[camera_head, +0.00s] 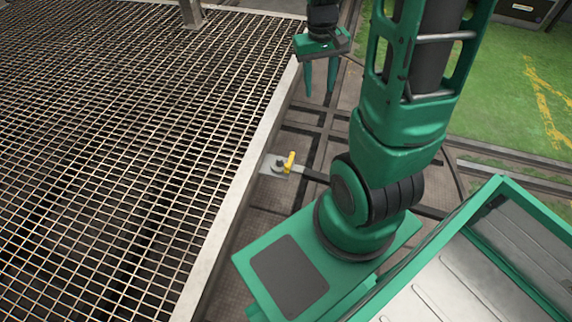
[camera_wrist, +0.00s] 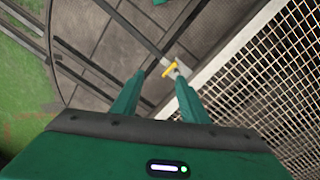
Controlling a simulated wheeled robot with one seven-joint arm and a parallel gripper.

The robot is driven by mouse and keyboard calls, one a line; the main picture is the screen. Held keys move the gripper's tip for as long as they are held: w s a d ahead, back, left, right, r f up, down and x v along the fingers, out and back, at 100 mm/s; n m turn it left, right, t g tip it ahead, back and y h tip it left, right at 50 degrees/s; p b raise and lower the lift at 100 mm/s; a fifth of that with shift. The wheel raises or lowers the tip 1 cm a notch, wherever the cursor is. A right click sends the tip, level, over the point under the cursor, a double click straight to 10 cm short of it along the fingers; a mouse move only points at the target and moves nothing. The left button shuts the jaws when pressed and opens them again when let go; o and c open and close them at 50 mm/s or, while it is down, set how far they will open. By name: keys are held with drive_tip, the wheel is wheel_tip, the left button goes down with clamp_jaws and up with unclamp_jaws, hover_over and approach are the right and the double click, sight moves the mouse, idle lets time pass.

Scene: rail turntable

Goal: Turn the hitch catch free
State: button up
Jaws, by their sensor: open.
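The hitch catch (camera_head: 290,161) is a small yellow lever on a grey metal plate (camera_head: 272,166) at the edge of the grated platform. A bar runs from it toward the right, partly hidden by my arm. The catch also shows in the wrist view (camera_wrist: 169,70), beyond and between my fingertips. My gripper (camera_head: 320,92) is green, points downward and is open and empty. In the head view it is above and farther back than the catch, clearly apart from it. It also shows in the wrist view (camera_wrist: 160,76).
A metal grating (camera_head: 120,130) with a pale rim fills the left. Dark rails (camera_head: 325,133) cross the floor beside it. A green-rimmed metal tray (camera_head: 500,265) is at the lower right. Green floor with yellow marking (camera_head: 540,95) lies at the upper right.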

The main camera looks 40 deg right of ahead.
drive_tip(key=w+d+f, duration=0.1)
drive_tip(key=w+f, duration=0.5)
drive_tip(key=f, duration=0.2)
drive_tip(key=n, duration=0.3)
hover_over(287, 165)
wheel_tip(287, 165, down, 33)
drive_tip(key=shift+y, duration=0.4)
wheel_tip(287, 165, down, 10)
drive_tip(key=shift+r, duration=0.2)
drive_tip(key=shift+c, duration=0.2)
